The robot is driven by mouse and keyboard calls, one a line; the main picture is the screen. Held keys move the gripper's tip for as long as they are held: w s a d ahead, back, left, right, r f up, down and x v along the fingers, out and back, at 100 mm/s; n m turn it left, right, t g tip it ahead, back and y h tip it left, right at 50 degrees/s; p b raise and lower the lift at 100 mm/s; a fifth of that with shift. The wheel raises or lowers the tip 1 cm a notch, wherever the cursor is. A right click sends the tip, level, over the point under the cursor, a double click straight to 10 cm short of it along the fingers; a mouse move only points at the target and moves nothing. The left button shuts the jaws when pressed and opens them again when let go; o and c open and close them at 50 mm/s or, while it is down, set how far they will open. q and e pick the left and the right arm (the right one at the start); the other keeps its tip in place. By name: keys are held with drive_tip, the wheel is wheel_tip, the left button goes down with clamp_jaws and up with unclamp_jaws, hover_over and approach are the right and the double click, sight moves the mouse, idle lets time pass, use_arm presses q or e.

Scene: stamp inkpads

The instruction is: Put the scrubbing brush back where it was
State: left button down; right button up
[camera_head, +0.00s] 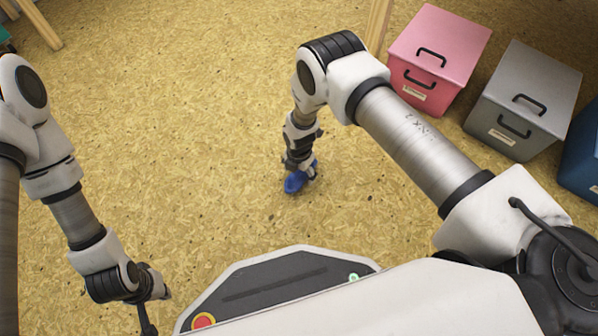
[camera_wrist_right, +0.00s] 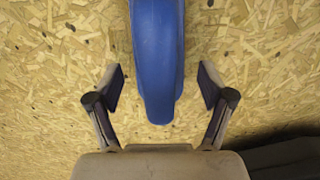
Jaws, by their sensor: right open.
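A blue object (camera_head: 295,182), which looks like the scrubbing brush, lies on or just above the floor under my right gripper in the head view. In the right wrist view its long rounded blue part (camera_wrist_right: 157,60) reaches down from the top edge. My right gripper (camera_wrist_right: 162,88) is open, with one finger on each side of the blue part and a gap on both sides. The far end of the blue object is out of that view. My left gripper (camera_head: 150,310) hangs at the lower left, away from the brush; its jaw state is unclear.
The floor (camera_head: 200,150) is speckled wood board and mostly clear. A pink lidded box (camera_head: 440,50), a grey box (camera_head: 525,95) and a blue box (camera_head: 582,160) stand at the upper right. Wooden legs (camera_head: 378,25) show at the top.

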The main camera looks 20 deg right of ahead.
wheel_tip(320, 180, up, 12)
drive_tip(key=p, duration=0.6)
drive_tip(key=shift+f, duration=0.25)
drive_tip(key=shift+d+f, duration=0.1)
drive_tip(key=s+d+r+m, duration=0.3)
drive_tip(key=s+m, duration=0.6)
drive_tip(key=s+d+r+m, duration=0.2)
drive_tip(key=s+d+m, duration=0.2)
drive_tip(key=s+m, duration=0.45)
drive_tip(key=s+d+r+m, duration=0.3)
drive_tip(key=s+m, duration=0.6)
wheel_tip(320, 180, up, 41)
drive_tip(key=p, duration=4.1)
drive_tip(key=shift+f, duration=0.15)
drive_tip(key=shift+n, duration=0.25)
